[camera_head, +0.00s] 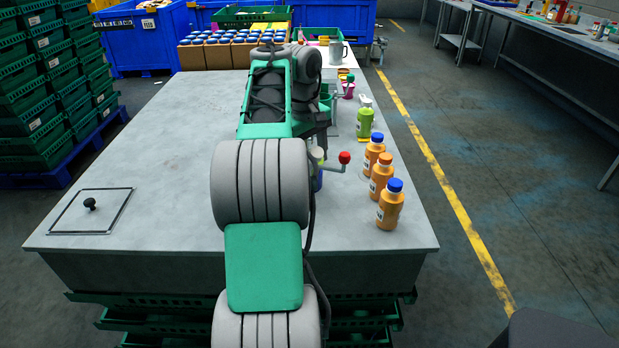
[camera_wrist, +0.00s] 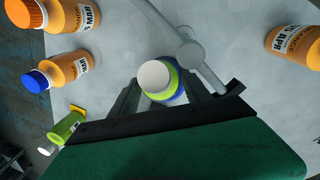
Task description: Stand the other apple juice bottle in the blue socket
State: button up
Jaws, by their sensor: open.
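A green apple juice bottle with a white cap (camera_wrist: 156,76) stands upright in the blue socket (camera_wrist: 176,97), seen from above in the wrist view. In the head view, its top (camera_head: 318,154) and the blue socket (camera_head: 319,181) partly show beside my arm. My gripper (camera_wrist: 162,92) is open, with its fingers on either side of this bottle; I cannot tell whether they touch it. My arm hides the gripper in the head view.
A red-knobbed lever (camera_head: 343,158) is beside the socket; its grey arm (camera_wrist: 205,66) passes close to the fingers. Three orange bottles (camera_head: 380,180) line the right edge. A knobbed plate (camera_head: 92,212) lies at left. The table's left half (camera_head: 155,145) is mostly clear.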

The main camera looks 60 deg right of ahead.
jog(key=shift+f, duration=0.35)
grip_shut()
dwell(0.3)
